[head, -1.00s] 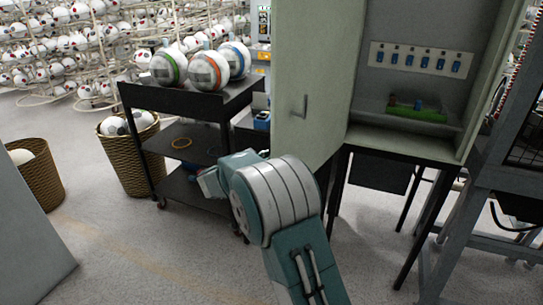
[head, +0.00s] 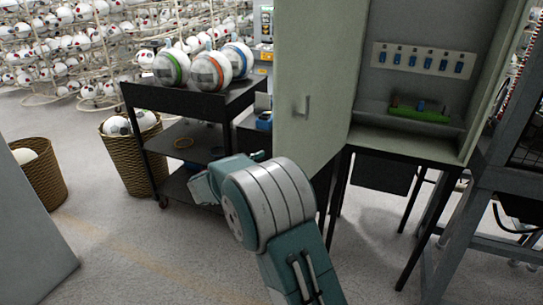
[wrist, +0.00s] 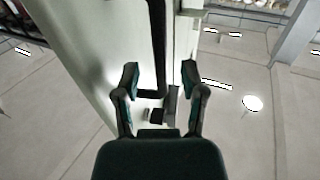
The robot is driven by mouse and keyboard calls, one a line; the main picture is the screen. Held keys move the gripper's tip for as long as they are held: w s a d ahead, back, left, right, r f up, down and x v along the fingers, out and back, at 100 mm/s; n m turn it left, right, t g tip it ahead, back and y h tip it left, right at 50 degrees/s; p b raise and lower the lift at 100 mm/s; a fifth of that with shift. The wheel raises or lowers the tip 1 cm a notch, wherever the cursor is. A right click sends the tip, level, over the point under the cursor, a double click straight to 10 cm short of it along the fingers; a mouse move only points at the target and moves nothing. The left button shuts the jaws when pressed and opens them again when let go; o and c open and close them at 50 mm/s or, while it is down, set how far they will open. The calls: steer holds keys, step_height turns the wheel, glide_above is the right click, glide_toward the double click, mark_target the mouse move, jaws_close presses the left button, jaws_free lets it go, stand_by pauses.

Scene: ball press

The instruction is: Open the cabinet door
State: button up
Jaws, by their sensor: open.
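The pale green cabinet door (head: 316,60) stands swung open at the left of the cabinet (head: 420,85) in the head view. Its small handle (head: 307,105) shows on the visible face. My arm reaches up from the bottom of the head view, and its end is below and left of the handle; the fingertips cannot be made out there. In the wrist view my gripper (wrist: 161,75) is open, with a finger on each side. A dark upright bar (wrist: 158,50) shows between the fingers, beside a pale panel. Contact cannot be told.
The cabinet's inside shows a row of blue switches (head: 422,60) and a green piece (head: 420,115). A black cart (head: 190,100) with several balls stands to the left, close behind my arm. Wicker baskets (head: 128,160) stand farther left. A grey metal frame (head: 480,185) is at right.

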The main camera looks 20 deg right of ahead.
steer(key=v, duration=0.9)
steer(key=shift+d, duration=0.1)
